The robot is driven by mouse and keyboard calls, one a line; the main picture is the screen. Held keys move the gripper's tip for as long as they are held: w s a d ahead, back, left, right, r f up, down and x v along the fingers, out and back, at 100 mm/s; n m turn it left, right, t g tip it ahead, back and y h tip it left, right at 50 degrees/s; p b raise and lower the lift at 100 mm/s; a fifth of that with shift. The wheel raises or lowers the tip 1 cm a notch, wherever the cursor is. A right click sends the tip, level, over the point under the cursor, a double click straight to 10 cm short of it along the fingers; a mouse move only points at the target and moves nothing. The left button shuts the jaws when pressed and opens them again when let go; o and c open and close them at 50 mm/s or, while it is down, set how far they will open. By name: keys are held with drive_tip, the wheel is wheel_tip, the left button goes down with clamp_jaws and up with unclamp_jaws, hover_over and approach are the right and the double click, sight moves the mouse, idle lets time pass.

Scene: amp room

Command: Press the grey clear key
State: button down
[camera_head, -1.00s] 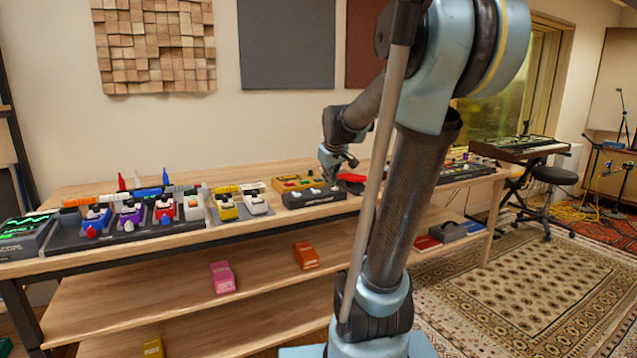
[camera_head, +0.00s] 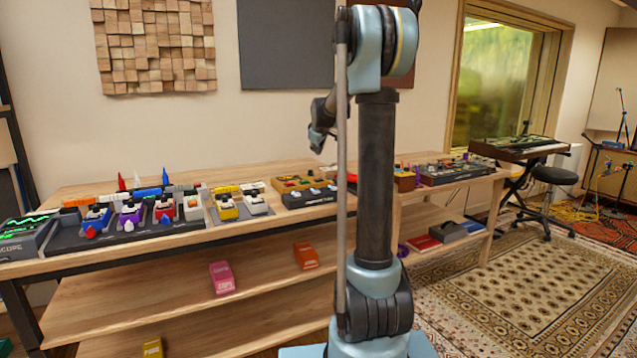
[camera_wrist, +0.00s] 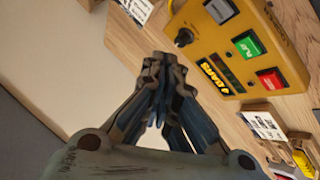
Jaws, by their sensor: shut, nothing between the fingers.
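A yellow box (camera_wrist: 215,45) lies on the bench top in the wrist view, with a green key (camera_wrist: 249,45), a red key (camera_wrist: 271,79), a grey key (camera_wrist: 220,10) and a black knob (camera_wrist: 184,37). The grey key is near the top edge and its label is too small to read. The yellow box also shows in the head view (camera_head: 291,184). My gripper (camera_wrist: 165,62) is shut and empty, with its tips left of the box in the wrist view. In the head view my gripper (camera_head: 317,143) hangs above the bench, clear of the box.
A black device (camera_head: 309,198) sits in front of the yellow box. Several coloured pedals stand on the bench to the left. White cards (camera_wrist: 262,125) lie near the box.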

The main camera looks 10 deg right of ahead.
sight(317, 179)
drive_tip(key=shift+f, duration=0.1)
drive_tip(key=shift+f, duration=4.35)
drive_tip(key=shift+f, duration=0.85)
drive_tip(key=shift+r, duration=0.15)
drive_tip(key=shift+s+r, duration=0.1)
drive_tip(key=shift+r, duration=0.7)
drive_tip(key=shift+r, duration=0.15)
drive_tip(key=shift+r, duration=2.35)
